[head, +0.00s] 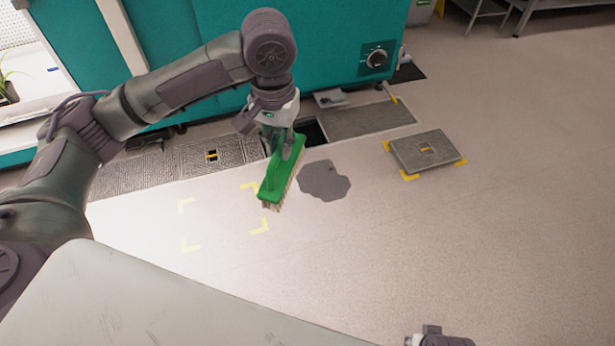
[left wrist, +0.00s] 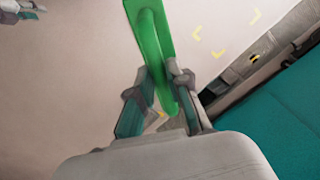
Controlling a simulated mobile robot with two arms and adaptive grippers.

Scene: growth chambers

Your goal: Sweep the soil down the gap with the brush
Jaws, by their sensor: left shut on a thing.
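My left gripper (head: 284,146) is shut on the handle of a green brush (head: 283,178) with pale bristles pointing down. The brush also shows in the left wrist view (left wrist: 149,28), between the fingers (left wrist: 160,88). A flat dark grey patch, the soil (head: 324,181), lies on the floor just right of the brush. The gap (head: 312,132) is a dark opening in the floor channel behind the brush, partly hidden by my gripper. I cannot tell whether the bristles touch the floor. Part of my right gripper (head: 440,338) shows at the bottom edge; its fingers are not clear.
Metal grates (head: 365,120) flank the gap along the teal chamber (head: 330,45). A loose cover plate (head: 427,150) lies at right among yellow corner marks. More yellow corner marks (head: 187,205) lie on bare floor at left. Open floor (head: 450,240) stretches to the right.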

